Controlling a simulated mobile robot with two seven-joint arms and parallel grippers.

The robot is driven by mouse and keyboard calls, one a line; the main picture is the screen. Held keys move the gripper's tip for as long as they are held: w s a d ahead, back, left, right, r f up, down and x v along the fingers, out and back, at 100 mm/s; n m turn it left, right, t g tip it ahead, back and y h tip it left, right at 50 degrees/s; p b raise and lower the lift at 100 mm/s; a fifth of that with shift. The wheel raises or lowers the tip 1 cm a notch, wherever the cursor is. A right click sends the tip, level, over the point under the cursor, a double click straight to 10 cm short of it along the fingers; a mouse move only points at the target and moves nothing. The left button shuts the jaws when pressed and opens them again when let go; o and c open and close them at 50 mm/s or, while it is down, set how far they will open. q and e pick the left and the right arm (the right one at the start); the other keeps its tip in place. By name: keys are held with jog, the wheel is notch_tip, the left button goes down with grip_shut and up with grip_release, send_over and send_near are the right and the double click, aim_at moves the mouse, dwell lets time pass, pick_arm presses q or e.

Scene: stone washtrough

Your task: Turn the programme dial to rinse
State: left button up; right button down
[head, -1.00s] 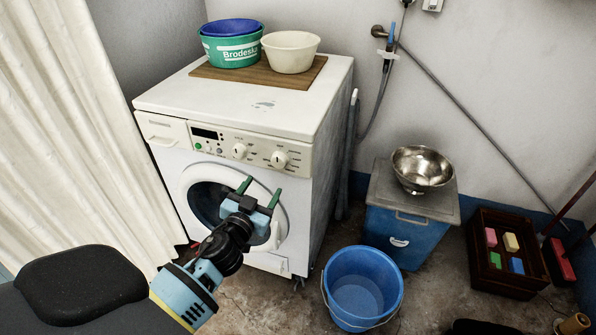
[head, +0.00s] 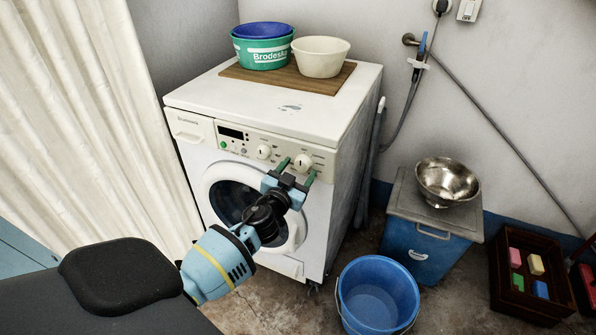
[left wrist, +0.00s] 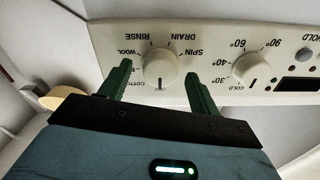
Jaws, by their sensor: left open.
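The programme dial (head: 303,161) is a white round knob at the right of the washing machine's (head: 280,115) front panel. In the left wrist view the dial (left wrist: 160,67) appears upside down, with RINSE, DRAIN, SPIN and WOOL printed around it. Its dark pointer line is at the picture's bottom, away from RINSE (left wrist: 135,37); the label there is too small to read. My left gripper (head: 297,169) is open, its green fingers on either side of the dial in the wrist view (left wrist: 158,70). I cannot tell whether they touch it. My right gripper is not in view.
A temperature dial (left wrist: 248,67) sits beside the programme dial. Basins (head: 321,57) stand on a wooden board on top of the machine. A blue bucket (head: 378,295), a blue box with a steel bowl (head: 447,181) and a dark crate (head: 510,290) stand to the right.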

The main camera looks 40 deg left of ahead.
pick_arm(q)
jog(key=shift+w, duration=0.15)
jog(key=c, duration=1)
jog(key=shift+m, duration=0.3)
